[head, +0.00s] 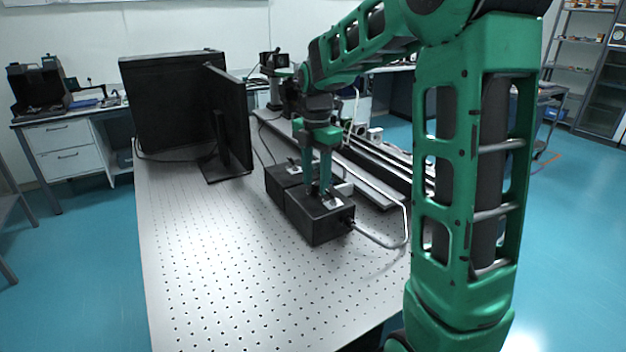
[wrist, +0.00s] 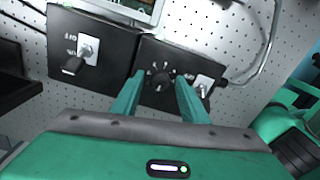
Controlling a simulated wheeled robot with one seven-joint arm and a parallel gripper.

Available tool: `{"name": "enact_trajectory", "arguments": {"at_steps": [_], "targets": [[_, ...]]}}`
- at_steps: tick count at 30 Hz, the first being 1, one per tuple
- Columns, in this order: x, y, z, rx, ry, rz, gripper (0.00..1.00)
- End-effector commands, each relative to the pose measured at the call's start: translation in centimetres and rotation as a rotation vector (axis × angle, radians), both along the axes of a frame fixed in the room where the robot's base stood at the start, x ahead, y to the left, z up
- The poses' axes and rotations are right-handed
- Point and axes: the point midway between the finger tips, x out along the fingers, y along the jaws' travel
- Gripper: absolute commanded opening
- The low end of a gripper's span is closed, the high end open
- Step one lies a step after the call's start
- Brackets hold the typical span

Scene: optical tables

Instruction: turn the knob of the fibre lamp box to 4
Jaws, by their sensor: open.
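The fibre lamp box (head: 318,226) is a black box on the perforated optical table, with a grey cable leaving its right side. In the wrist view the lamp box (wrist: 150,99) has a dark knob (wrist: 161,77) with small pale marks around it. Its numbers and setting are too small to read. My gripper (wrist: 160,79) is open, pointing down, with one finger on each side of the knob. I cannot tell whether the fingers touch it. In the head view my gripper (head: 320,188) is over the box top and hides the knob.
A second black box (head: 283,180) with a switch plate (wrist: 88,48) stands beside the lamp box. A small switch plate (wrist: 204,87) is right of the knob. A monitor (head: 232,115) and a long rail (head: 370,160) stand nearby. The table's front left (head: 220,270) is clear.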

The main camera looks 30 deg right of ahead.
Motion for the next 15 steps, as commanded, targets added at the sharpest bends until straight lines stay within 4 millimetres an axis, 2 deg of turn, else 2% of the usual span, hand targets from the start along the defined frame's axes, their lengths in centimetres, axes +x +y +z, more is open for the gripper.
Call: {"name": "enact_trajectory", "arguments": {"at_steps": [6, 7, 12, 15], "targets": [[-0.01, 0.01, -0.04, 0.000, 0.000, 0.000, 0.40], [-0.01, 0.00, -0.04, 0.000, 0.000, 0.000, 0.38], [0.01, 0.01, -0.02, 0.000, -0.001, 0.000, 0.00], [0.04, 0.02, -0.01, 0.000, -0.001, 0.000, 0.00]]}}
